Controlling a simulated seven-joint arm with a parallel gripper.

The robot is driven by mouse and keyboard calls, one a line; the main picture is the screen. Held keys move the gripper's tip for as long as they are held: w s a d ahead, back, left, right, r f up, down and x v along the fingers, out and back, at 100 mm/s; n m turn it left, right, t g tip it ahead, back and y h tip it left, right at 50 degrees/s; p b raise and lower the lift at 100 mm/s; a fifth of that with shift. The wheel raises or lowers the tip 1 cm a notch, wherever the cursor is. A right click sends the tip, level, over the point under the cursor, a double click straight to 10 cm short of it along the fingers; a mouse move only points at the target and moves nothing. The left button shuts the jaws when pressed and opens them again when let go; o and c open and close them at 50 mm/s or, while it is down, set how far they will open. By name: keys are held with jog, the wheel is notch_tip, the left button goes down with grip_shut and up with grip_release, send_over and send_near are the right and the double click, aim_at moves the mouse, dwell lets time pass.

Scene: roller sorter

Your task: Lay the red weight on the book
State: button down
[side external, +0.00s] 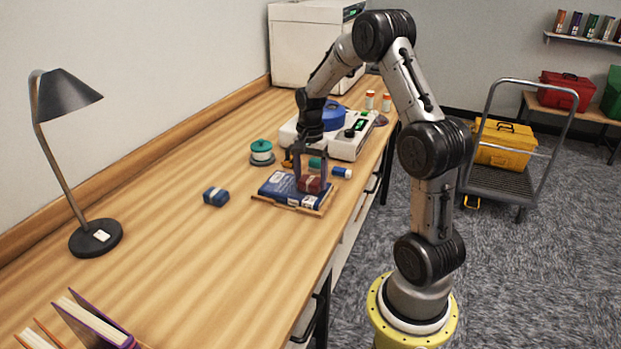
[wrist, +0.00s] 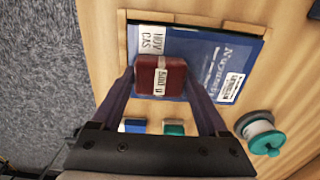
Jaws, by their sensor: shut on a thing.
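The red weight (side external: 311,184) is a small dark red block with a pale label; it also shows in the wrist view (wrist: 172,70). My gripper (side external: 310,181) is shut on it, with one finger on each side, as the wrist view (wrist: 160,82) shows. The book (side external: 282,187) is blue and lies flat on a thin wooden board; in the wrist view (wrist: 205,50) its cover shows around the weight. The weight is over the right part of the book in the side view. I cannot tell whether it touches the cover.
A blue block (side external: 216,196) lies left of the book. A teal-lidded spool-like thing (side external: 261,151) stands behind it. Small blue and teal pieces lie near my gripper. A white device (side external: 349,143) stands farther back, and a lamp (side external: 95,237) at left.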

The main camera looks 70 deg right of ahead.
aim_at(311, 180)
jog(key=shift+f, duration=0.2)
grip_release()
notch_tip(311, 180, up, 11)
jog(key=s+a+r+n+t, duration=0.1)
jog(key=a+r+n, duration=0.35)
jog(key=a, duration=0.35)
jog(key=s+a+r+n+t, duration=0.1)
jog(key=s+a+n+t, duration=0.3)
jog(key=s+a+n, duration=0.9)
jog(key=shift+s+a+t, duration=0.3)
jog(key=shift+s+a, duration=0.5)
jog(key=shift+a, duration=1.2)
